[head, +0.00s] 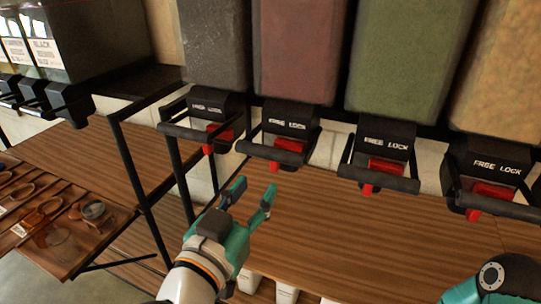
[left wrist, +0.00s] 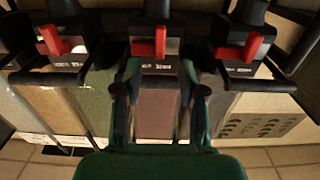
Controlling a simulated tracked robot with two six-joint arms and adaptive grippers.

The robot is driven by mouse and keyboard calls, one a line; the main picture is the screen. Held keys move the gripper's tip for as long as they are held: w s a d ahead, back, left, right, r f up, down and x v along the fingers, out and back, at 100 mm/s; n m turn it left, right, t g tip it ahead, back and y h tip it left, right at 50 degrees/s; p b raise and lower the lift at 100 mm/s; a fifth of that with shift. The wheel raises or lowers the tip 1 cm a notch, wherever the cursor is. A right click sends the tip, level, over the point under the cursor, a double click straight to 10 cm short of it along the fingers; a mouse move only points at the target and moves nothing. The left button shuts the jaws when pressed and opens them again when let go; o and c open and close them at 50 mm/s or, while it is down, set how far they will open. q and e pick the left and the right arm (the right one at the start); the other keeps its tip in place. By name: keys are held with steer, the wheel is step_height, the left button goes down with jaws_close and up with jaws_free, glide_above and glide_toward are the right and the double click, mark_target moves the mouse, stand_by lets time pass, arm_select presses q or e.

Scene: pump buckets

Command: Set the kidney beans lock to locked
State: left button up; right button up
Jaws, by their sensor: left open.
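The dark red bin (head: 300,50), second from the left in the row, appears to be the kidney beans; no name label shows on it. Its black dispenser front reads FREE LOCK (head: 287,124). The red lock lever (head: 288,147) below has its tab at the left, on the FREE side. My left gripper (head: 254,190) is open and empty, below and slightly left of this lever, apart from it. In the left wrist view the same lever (left wrist: 147,48) shows beyond the open fingers (left wrist: 160,85), roughly between them. My right gripper is out of view; only part of my right arm shows.
Neighbouring dispensers have similar red levers: grey bin (head: 215,45) at left, green bin (head: 410,55) and tan bin (head: 510,75) at right. Black handle bars jut out in front of each. A wooden shelf (head: 340,225) and white containers (head: 287,292) lie below.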

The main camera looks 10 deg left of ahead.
mark_target(273, 165)
arm_select(q)
steer(key=x, duration=0.7)
steer(key=shift+w, duration=0.25)
jaws_close()
